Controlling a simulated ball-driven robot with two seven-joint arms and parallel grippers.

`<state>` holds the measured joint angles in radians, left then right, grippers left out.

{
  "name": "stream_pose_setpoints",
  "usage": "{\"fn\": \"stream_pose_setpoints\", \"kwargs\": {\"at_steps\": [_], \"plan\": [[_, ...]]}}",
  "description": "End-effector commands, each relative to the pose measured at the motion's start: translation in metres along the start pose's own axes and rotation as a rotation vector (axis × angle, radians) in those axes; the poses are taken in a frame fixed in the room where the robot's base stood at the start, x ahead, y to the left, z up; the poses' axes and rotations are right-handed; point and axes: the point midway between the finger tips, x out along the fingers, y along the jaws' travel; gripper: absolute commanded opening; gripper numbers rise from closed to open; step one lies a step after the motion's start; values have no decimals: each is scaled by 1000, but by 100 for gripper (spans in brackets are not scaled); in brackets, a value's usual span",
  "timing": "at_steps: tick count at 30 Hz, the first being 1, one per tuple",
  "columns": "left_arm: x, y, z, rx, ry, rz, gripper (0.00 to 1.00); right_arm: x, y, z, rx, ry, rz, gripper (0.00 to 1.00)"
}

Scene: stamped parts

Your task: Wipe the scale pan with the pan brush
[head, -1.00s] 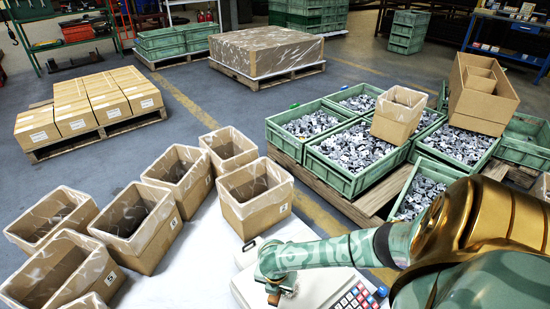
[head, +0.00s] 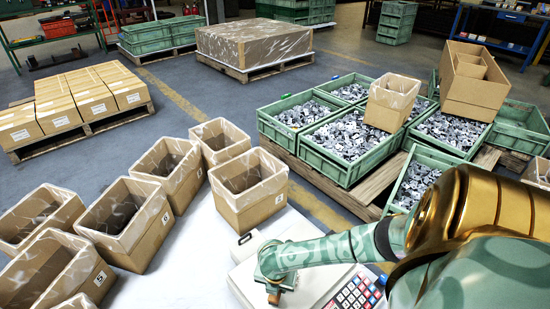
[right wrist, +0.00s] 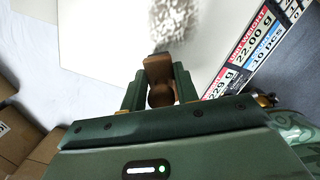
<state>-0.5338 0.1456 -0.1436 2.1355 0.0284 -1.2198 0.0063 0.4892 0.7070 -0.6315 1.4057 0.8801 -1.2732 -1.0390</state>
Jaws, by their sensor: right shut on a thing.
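The scale (head: 320,282) is a white machine with a keypad at its front right, on the white tabletop. My right gripper (head: 273,293) is low over the scale's pan and shut on the pan brush. In the right wrist view the brush's brown wooden handle (right wrist: 158,72) stands between the fingers (right wrist: 160,92). I cannot tell whether the bristles touch the pan. In the head view my wrist hides most of the brush. My left gripper is not in view.
Several open, lined cardboard boxes (head: 248,192) crowd the table left of and behind the scale. Green crates of metal parts (head: 345,145) sit on a pallet beyond.

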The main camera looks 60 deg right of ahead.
Motion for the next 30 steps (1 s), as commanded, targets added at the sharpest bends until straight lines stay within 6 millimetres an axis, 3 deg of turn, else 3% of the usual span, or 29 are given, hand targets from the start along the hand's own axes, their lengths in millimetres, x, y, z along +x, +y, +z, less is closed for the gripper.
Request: {"fn": "stream_pose_setpoints", "kwargs": {"at_steps": [30], "plan": [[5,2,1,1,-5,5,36,9,0,-1,0,0,-1,12]]}}
